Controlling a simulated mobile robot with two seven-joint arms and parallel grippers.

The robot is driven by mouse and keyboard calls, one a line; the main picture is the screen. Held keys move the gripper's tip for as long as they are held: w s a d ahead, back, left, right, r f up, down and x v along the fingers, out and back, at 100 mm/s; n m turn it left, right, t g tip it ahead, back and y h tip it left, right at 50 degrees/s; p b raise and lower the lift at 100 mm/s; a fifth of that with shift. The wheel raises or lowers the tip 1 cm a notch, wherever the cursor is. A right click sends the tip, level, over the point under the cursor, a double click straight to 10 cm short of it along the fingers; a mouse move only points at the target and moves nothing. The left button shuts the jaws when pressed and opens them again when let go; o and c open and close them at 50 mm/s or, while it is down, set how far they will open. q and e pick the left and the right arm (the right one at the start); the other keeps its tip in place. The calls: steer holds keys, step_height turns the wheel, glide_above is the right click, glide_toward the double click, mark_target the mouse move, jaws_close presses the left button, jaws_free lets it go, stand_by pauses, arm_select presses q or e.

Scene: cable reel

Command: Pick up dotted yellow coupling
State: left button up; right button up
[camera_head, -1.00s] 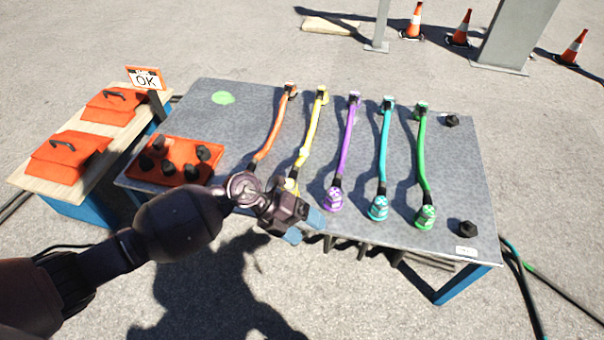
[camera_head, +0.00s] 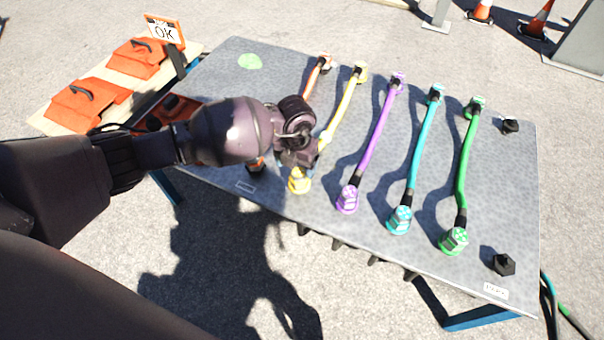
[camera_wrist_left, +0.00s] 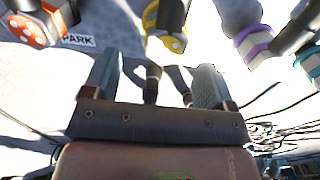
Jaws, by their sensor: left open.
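The dotted yellow coupling (camera_head: 299,185) is at the near end of the yellow cable (camera_head: 343,114), close to the table's front edge. My left gripper (camera_head: 303,158) is just above and beyond it in the head view and partly covers the cable's near end. In the left wrist view the yellow coupling (camera_wrist_left: 174,43) shows its dotted face ahead of the open jaws (camera_wrist_left: 155,78), roughly between the two fingers and apart from them. Nothing is clearly held. My right gripper is not in view.
The purple (camera_head: 347,200), teal (camera_head: 399,220) and green couplings (camera_head: 453,241) stand to the right. A dotted orange coupling (camera_wrist_left: 28,30) is at left in the wrist view. My arm hides most of the orange tray (camera_head: 174,108). Black knobs (camera_head: 504,264) stand at the right edge.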

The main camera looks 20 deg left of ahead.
mark_target(300, 171)
arm_select(q)
steer(key=f+b, duration=0.1)
steer(key=f, duration=0.1)
steer(key=f+b, duration=0.1)
steer(key=f, duration=0.3)
steer(key=shift+w+d+f+b, duration=0.25)
steer(key=shift+w+f+b, duration=0.1)
steer(key=shift+f+b, duration=0.05)
steer(key=shift+r, duration=0.25)
steer(key=c, duration=1.1)
